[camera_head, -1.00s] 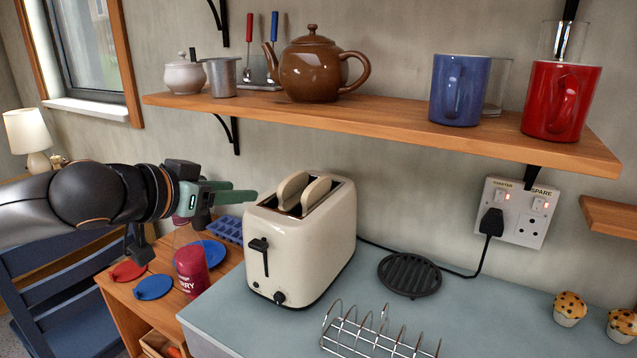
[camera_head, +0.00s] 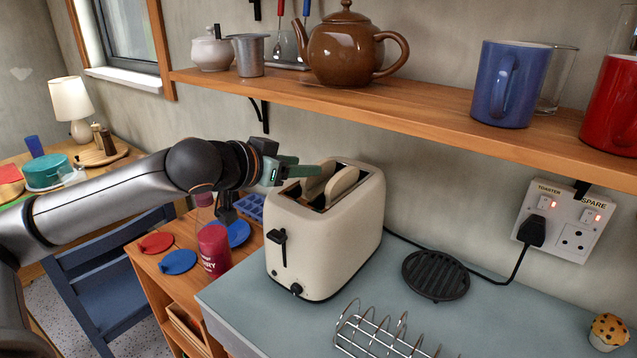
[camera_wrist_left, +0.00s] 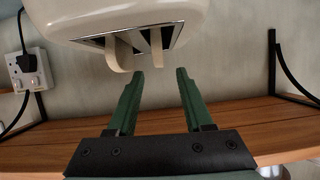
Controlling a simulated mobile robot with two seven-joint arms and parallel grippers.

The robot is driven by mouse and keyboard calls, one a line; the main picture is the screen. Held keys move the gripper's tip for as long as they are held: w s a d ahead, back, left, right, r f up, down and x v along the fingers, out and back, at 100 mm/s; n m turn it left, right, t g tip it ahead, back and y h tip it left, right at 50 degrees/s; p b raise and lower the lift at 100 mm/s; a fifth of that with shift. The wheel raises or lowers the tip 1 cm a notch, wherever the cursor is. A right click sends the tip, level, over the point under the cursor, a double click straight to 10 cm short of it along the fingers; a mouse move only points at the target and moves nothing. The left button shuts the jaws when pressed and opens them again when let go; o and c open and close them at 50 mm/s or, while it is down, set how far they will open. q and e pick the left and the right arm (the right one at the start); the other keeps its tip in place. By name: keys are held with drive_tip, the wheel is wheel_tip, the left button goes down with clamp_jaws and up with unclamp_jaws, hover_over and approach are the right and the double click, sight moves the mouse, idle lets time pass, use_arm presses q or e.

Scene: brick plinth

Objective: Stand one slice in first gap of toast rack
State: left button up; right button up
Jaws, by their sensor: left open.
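The cream toaster (camera_head: 335,235) stands on the blue-grey counter with two bread slices, a left slice (camera_head: 313,188) and a right slice (camera_head: 342,184), sticking up from its slots. Both slices also show in the left wrist view, one nearer the left (camera_wrist_left: 118,55) and one nearer the middle (camera_wrist_left: 156,42). My left gripper (camera_head: 318,169) is open and empty, with its green fingers pointing at the slice tops from the left. In the wrist view its fingertips (camera_wrist_left: 159,74) are close to the slices but not around either. The wire toast rack (camera_head: 376,338) is at the bottom edge, partly cut off. My right gripper is not in view.
A wooden shelf (camera_head: 420,112) with teapot (camera_head: 343,50) and mugs runs above the toaster. A black trivet (camera_head: 436,275) lies right of it. The counter's right side is mostly clear.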

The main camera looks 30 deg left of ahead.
sight(320, 163)
use_arm(q)
drive_tip(key=shift+p+x, duration=0.7)
drive_tip(key=shift+x, duration=2.6)
drive_tip(key=shift+r, duration=0.2)
clamp_jaws()
